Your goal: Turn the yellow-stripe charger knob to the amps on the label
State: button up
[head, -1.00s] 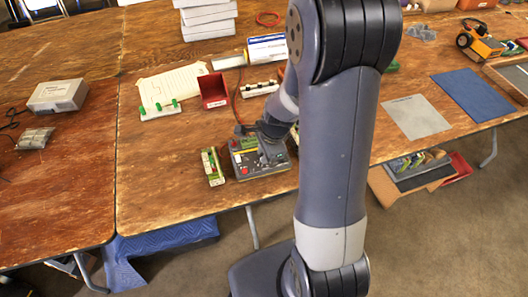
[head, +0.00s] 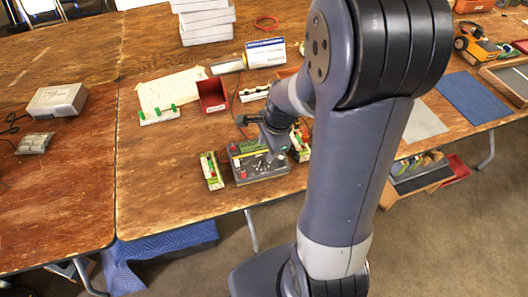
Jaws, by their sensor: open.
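The dark grey charger (head: 258,172) sits near the front edge of the wooden table, with a green patch, a red spot and pale yellow marks on its top. My gripper (head: 274,155) is over the charger's right part, pointing down, and is open. Its fingertips are small here, and I cannot tell whether they touch anything. A green-and-white pack (head: 211,171) lies left of the charger. A similar pack (head: 301,141) shows on its right, partly behind my arm.
Behind the charger are a red bin (head: 212,95), a paper sheet (head: 168,91) and a white strip with green pegs (head: 158,114). A grey box (head: 57,99) stands at the left. Table between it and the charger is mostly clear. My arm hides the table right of the charger.

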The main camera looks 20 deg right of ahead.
aim_at(262, 160)
jog(key=shift+v, duration=2.3)
jog(key=b+x, duration=0.1)
jog(key=x, duration=1)
jog(key=shift+r, duration=0.2)
